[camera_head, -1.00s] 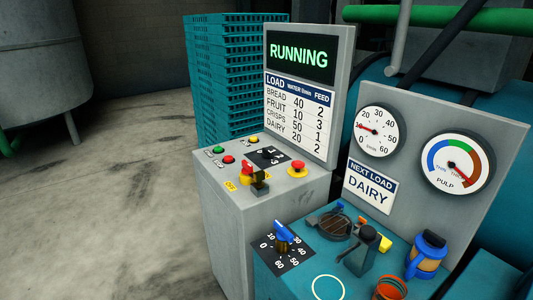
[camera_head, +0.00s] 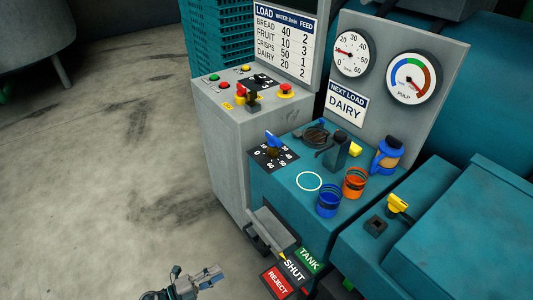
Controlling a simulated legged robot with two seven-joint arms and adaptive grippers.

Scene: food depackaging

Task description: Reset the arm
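My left gripper (camera_head: 200,280) shows at the bottom edge of the head view, over the concrete floor. It is apart from the control console (camera_head: 228,150) and the teal machine panel (camera_head: 285,190). I see nothing held in it, but its fingers are too small and angled to tell whether they are open or shut. Most of the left arm is below the picture. My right gripper and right arm are not in view.
The panel carries a blue-handled dial (camera_head: 273,148), blue cup (camera_head: 328,201), orange cup (camera_head: 354,183) and blue jug (camera_head: 387,156). A grey lever (camera_head: 270,232) sits by REJECT, SHUT and TANK labels. Teal crates (camera_head: 215,40) stand behind.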

